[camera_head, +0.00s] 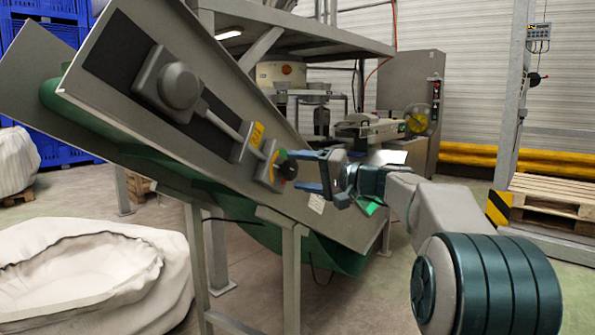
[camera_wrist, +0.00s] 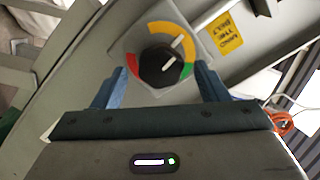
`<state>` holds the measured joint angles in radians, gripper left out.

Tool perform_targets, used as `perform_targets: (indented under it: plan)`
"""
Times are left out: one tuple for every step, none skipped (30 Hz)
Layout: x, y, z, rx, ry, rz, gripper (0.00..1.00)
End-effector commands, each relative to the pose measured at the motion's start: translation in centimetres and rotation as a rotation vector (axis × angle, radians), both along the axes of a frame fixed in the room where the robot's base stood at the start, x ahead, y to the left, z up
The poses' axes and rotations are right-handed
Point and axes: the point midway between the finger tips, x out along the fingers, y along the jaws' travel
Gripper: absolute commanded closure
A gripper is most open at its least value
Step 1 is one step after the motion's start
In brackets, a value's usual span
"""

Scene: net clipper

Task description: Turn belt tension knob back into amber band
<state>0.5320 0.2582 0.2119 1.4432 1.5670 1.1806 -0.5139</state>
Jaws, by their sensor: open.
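The dark round belt tension knob (camera_head: 289,171) sits on a grey plate on the sloping conveyor side. In the wrist view the knob (camera_wrist: 158,66) has a white pointer line aimed up and to the right. Around it are a red band (camera_wrist: 132,63) at left, an amber band (camera_wrist: 168,28) on top and a green band (camera_wrist: 188,70) at right. The pointer aims near the right part of the amber; its exact edge is hard to tell. My gripper (camera_head: 295,170) is open, its blue fingers either side of the knob. In the wrist view gaps show between the fingers and knob.
A yellow label (camera_wrist: 226,34) lies beside the dial. A grey rod and motor housing (camera_head: 170,85) run up the conveyor side (camera_head: 110,50). A white bulk bag (camera_head: 90,275) stands at lower left, and pallets (camera_head: 555,190) at right.

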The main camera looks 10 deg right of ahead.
Motion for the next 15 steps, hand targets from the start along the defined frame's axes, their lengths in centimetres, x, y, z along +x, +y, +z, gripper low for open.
perform_targets:
  plan:
    - [-0.6, -0.9, 0.2, 0.0, 0.0, -0.007, 0.33]
    - [-1.0, -1.3, 0.2, 0.0, 0.001, -0.007, 0.33]
    - [-1.6, -2.1, 0.3, 0.0, 0.001, -0.008, 0.33]
    - [-2.1, -2.6, 0.3, 0.0, 0.001, -0.008, 0.33]
    - [-2.5, -3.1, 0.3, 0.0, 0.001, -0.008, 0.33]
    - [-3.2, -3.9, 0.3, 0.0, 0.001, -0.008, 0.33]
    - [-3.6, -4.4, 0.3, 0.0, 0.001, -0.008, 0.33]
    - [-4.1, -4.9, 0.3, 0.001, 0.002, -0.008, 0.33]
    - [-4.7, -5.6, 0.3, 0.001, 0.001, -0.006, 0.33]
    - [-5.1, -6.1, 0.3, 0.001, 0.0, -0.007, 0.33]
    - [-5.5, -6.5, 0.3, 0.001, 0.001, -0.005, 0.33]
    - [-6.0, -7.1, 0.2, 0.001, 0.001, -0.006, 0.33]
    - [-6.3, -7.4, 0.2, 0.001, 0.001, -0.005, 0.33]
    - [-6.6, -7.8, 0.2, 0.001, 0.001, -0.005, 0.33]
    - [-7.0, -8.2, 0.2, 0.0, 0.001, -0.004, 0.33]
